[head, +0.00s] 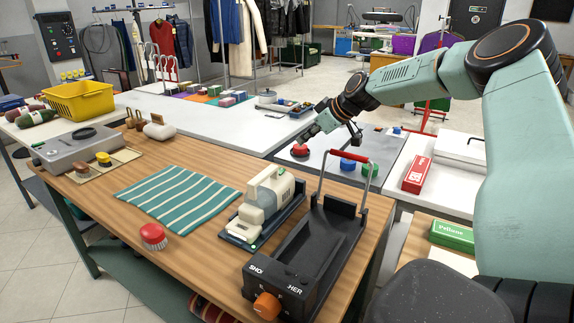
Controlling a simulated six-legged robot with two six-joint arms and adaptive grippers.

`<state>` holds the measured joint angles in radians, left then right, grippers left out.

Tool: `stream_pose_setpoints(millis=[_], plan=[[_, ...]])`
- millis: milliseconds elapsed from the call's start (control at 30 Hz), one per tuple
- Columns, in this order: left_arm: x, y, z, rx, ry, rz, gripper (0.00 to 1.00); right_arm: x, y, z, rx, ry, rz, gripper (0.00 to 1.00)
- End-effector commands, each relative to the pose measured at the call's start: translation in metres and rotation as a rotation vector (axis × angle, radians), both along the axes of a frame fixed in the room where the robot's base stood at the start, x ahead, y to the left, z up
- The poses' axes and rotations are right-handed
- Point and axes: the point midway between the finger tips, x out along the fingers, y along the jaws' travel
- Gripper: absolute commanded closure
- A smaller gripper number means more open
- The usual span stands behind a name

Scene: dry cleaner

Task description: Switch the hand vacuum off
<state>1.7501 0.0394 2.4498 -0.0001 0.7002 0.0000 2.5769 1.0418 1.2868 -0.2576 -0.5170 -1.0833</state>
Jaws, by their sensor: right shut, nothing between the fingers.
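The hand vacuum (264,203), cream with a grey clear section and a loop handle, sits in a dark dock (293,211) on the wooden table. A small green spot shows at the dock's near end; I cannot tell whether it is a lamp or a button. The vacuum's switch is too small to make out. My right gripper (306,139) is shut and empty, beyond the vacuum, close to a red domed button (300,150) on a grey surface. I cannot tell whether it touches the button. My left gripper is not in view.
A black machine (312,247) with a raised red-handled bar and orange knob stands right of the vacuum. A striped cloth (177,197) and a red brush (153,236) lie left. Blue (348,164) and green (370,169) buttons sit beyond. A red box (417,174) stands right.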

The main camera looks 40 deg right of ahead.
Motion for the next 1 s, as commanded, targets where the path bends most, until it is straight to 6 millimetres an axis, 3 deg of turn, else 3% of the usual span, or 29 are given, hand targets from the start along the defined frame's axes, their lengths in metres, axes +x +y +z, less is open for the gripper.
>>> stream_pose_setpoints(millis=[833,1000], plan=[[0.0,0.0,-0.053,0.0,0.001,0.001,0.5,0.067,0.013,-0.074,-0.002,0.003,0.002,1.0],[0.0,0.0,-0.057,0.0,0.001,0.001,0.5,0.066,0.009,-0.097,0.0,0.002,0.002,1.0]])
